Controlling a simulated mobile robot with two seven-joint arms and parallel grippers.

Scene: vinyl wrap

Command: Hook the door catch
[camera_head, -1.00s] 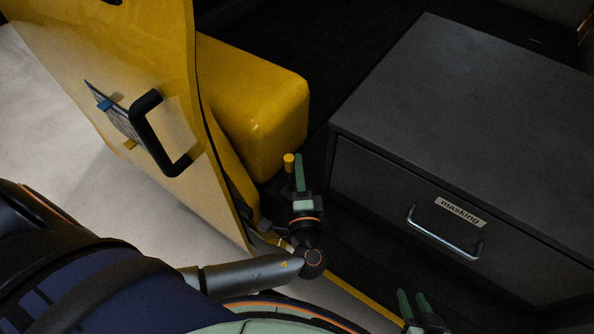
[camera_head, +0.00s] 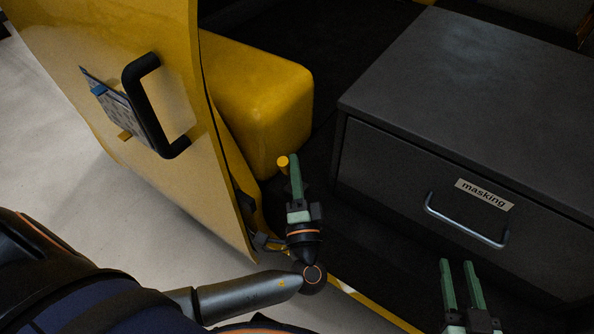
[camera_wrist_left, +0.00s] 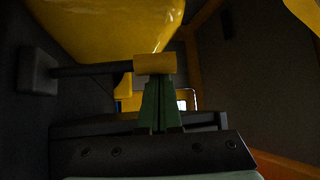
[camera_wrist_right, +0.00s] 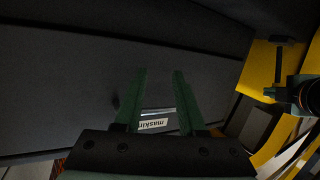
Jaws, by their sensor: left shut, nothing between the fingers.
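The yellow door (camera_head: 90,40) stands open at the left in the head view, with a black handle on it. A yellow knob (camera_head: 282,162) shows beside my left fingertips. In the left wrist view the knob (camera_wrist_left: 155,64) is on the end of a dark rod (camera_wrist_left: 90,70) coming from a dark block at the left. My left gripper (camera_head: 293,157) is shut and empty, its fingertips just under the knob in the left wrist view (camera_wrist_left: 160,80); contact is unclear. A yellow bracket (camera_wrist_left: 124,86) shows behind the fingers. My right gripper (camera_head: 457,263) is open and empty.
A grey cabinet (camera_head: 470,90) with a drawer labelled "masking" and a metal handle (camera_head: 465,222) stands at the right, near my right gripper. A rounded yellow block (camera_head: 265,90) lies behind the door edge. Pale floor is open at the left.

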